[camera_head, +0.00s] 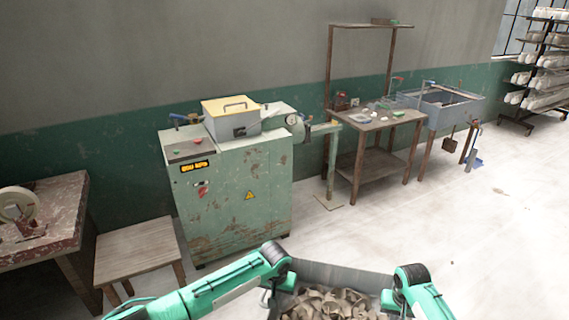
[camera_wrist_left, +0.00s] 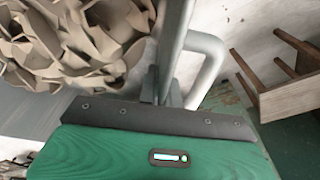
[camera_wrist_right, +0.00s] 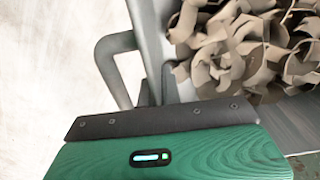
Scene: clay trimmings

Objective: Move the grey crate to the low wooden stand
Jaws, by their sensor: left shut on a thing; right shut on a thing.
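The grey crate (camera_head: 342,278) is at the bottom of the head view, full of curled clay trimmings (camera_head: 330,303). Its near part is cut off by the frame. My left gripper (camera_head: 287,284) is shut on the crate's left side, by a grey loop handle (camera_wrist_left: 212,62). My right gripper (camera_head: 390,297) is shut on the opposite side, by another loop handle (camera_wrist_right: 108,65). The fingertips are mostly hidden in the head view. The low wooden stand (camera_head: 137,247) is at the left, with a bare top, apart from the crate.
A green machine cabinet (camera_head: 235,200) stands right of the stand, with a yellowish box (camera_head: 230,112) on top. A worn red table (camera_head: 62,205) with a tape roll is left of the stand. A wooden workbench (camera_head: 370,122) is farther back.

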